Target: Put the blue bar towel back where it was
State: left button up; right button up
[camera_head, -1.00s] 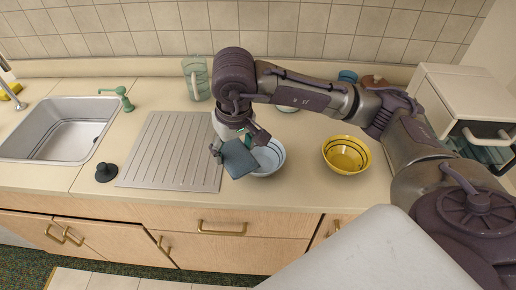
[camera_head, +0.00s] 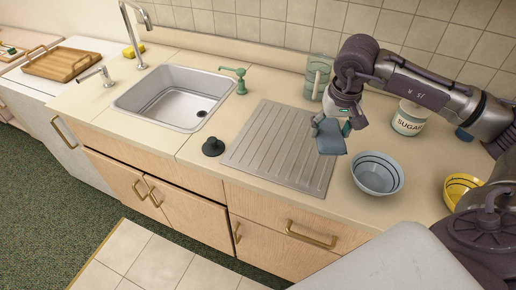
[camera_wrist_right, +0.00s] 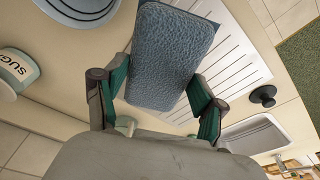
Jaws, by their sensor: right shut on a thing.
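The blue bar towel (camera_head: 330,139) is a small folded blue-grey cloth. My right gripper (camera_head: 338,122) is shut on it and holds it above the right part of the ribbed metal drainboard (camera_head: 270,145). In the right wrist view the towel (camera_wrist_right: 172,58) stretches out between the two green-padded fingers (camera_wrist_right: 155,98), with the drainboard (camera_wrist_right: 240,50) below it. The towel's height above the counter is hard to tell. My left gripper is not in view.
A blue-grey bowl (camera_head: 377,175) and a yellow bowl (camera_head: 459,187) stand to the right. A sugar jar (camera_head: 409,118) and stacked green glasses (camera_head: 317,78) stand behind.

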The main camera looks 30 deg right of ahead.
jog(key=w+a+f+p, duration=0.1)
jog(key=w+a+f, duration=0.1)
jog(key=w, duration=0.1)
jog(key=w+a+f+p, duration=0.1)
jog(key=w+a+f, duration=0.1)
jog(key=w+a+f+p, duration=0.2)
jog(key=w, duration=0.1)
jog(key=shift+w+a+f, duration=0.15)
jog(key=shift+w+f, duration=0.05)
jog(key=shift+w, duration=0.1)
jog(key=shift+f, duration=0.15)
notch_tip(320, 180, down, 3)
jog(key=shift+f+p, duration=0.15)
jog(key=shift+p, duration=0.7)
jog(key=shift+f, duration=0.35)
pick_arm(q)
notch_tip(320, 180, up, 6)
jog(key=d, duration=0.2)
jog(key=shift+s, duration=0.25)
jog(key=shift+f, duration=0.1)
